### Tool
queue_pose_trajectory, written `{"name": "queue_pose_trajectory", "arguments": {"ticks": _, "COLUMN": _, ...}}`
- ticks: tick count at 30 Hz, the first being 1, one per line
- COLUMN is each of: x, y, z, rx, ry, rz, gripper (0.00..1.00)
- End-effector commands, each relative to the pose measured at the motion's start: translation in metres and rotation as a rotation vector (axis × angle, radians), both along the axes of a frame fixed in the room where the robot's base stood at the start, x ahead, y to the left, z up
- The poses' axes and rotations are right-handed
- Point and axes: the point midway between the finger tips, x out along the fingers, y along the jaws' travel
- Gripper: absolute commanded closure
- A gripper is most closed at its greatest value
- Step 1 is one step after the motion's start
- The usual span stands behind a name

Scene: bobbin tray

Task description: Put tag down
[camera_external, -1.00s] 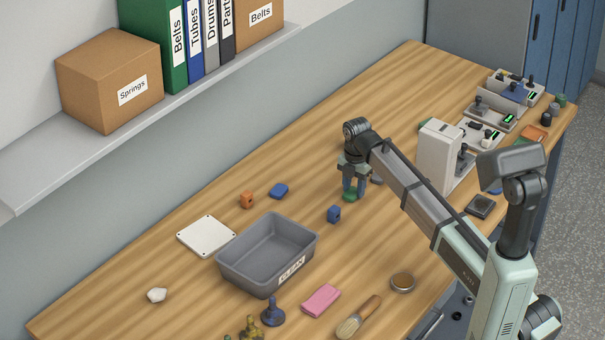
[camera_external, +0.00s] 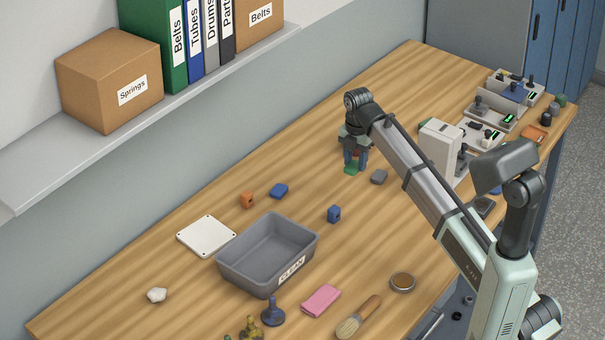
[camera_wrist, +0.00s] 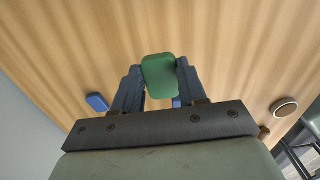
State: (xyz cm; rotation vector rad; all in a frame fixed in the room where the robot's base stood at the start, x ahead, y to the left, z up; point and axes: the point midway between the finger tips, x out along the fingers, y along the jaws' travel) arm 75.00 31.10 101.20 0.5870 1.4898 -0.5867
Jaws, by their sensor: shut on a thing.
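A green tag (camera_external: 351,169) is between the fingertips of my gripper (camera_external: 356,160) in the external view. In the wrist view the green tag (camera_wrist: 160,76) fills the gap between both fingers of my gripper (camera_wrist: 160,84), which is shut on it. The tag appears to be held above the bench, though the exact height is hard to tell.
A grey block (camera_external: 379,177) lies just right of my gripper. A blue flat piece (camera_external: 279,191), an orange block (camera_external: 247,200) and a blue block (camera_external: 334,214) lie nearer the grey CLEAN bin (camera_external: 228,270). A white machine (camera_external: 438,146) stands right. Bare wood lies left.

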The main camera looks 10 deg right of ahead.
Motion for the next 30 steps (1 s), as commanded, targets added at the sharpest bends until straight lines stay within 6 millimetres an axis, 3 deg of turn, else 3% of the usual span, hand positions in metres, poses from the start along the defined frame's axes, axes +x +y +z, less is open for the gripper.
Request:
{"name": "queue_pose_trajectory", "arguments": {"ticks": 5, "x": -0.005, "y": 0.011, "z": 0.001, "rx": 0.0, "ry": 0.0, "rz": 0.016, "gripper": 0.87}}
{"name": "queue_pose_trajectory", "arguments": {"ticks": 11, "x": -0.029, "y": 0.059, "z": -0.001, "rx": -0.001, "ry": 0.002, "rz": 0.086, "gripper": 0.87}}
{"name": "queue_pose_trajectory", "arguments": {"ticks": 23, "x": -0.09, "y": 0.194, "z": -0.002, "rx": -0.007, "ry": 0.01, "rz": 0.273, "gripper": 0.87}}
{"name": "queue_pose_trajectory", "arguments": {"ticks": 30, "x": -0.126, "y": 0.283, "z": 0.001, "rx": -0.011, "ry": 0.016, "rz": 0.384, "gripper": 0.87}}
